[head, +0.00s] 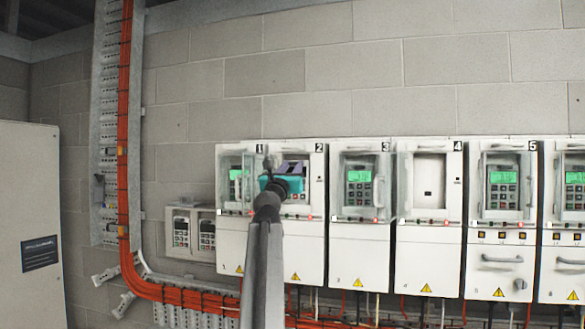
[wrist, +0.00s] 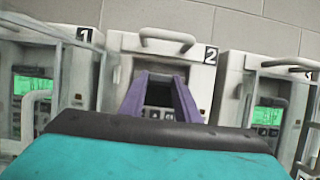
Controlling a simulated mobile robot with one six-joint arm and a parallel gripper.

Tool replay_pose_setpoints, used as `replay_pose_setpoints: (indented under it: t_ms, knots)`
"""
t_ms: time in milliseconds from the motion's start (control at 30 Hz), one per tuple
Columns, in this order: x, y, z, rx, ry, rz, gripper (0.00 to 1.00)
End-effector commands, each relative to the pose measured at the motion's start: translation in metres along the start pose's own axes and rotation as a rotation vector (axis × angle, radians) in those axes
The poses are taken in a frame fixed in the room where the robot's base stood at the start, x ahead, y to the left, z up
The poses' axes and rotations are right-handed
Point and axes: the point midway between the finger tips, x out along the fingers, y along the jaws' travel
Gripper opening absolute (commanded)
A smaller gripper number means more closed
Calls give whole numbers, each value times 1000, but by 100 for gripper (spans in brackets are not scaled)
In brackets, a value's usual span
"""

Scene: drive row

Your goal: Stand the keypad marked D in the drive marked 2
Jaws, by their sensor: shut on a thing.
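The drive marked 2 (head: 299,249) is the second in a row of white wall drives. My gripper (head: 290,170) is in front of its upper bay. In the wrist view my gripper (wrist: 162,77) has its two purple fingers on either side of a dark keypad (wrist: 159,113) with light buttons, shut on it. The keypad is at the bay opening of drive 2 (wrist: 200,83). I cannot tell whether it touches the bay or is seated. Its letter is not visible, and the teal gripper body hides its lower part.
Drive 1 (head: 232,241) and drive 3 (head: 360,252) stand close on either side, with clear covers and handles. Drive 4 (head: 428,252) has an empty bay. A wall holder (head: 190,248) with two keypads is at the left. Orange cables (head: 124,120) run down the wall.

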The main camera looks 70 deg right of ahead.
Motion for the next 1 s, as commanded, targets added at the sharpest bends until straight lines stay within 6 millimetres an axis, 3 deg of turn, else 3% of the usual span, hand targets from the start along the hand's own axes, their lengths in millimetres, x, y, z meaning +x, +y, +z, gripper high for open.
replay_pose_setpoints:
  t_ms: [733,767,800,867,1000]
  knots:
    - [-4,0,-10,-1,-1,0,0]
    - [-4,0,-10,-1,-1,0,34]
    - [-4,0,-10,-1,-1,0,41]
    - [-4,-1,-10,-1,-1,0,51]
    - [-4,-1,-10,0,0,0,51]
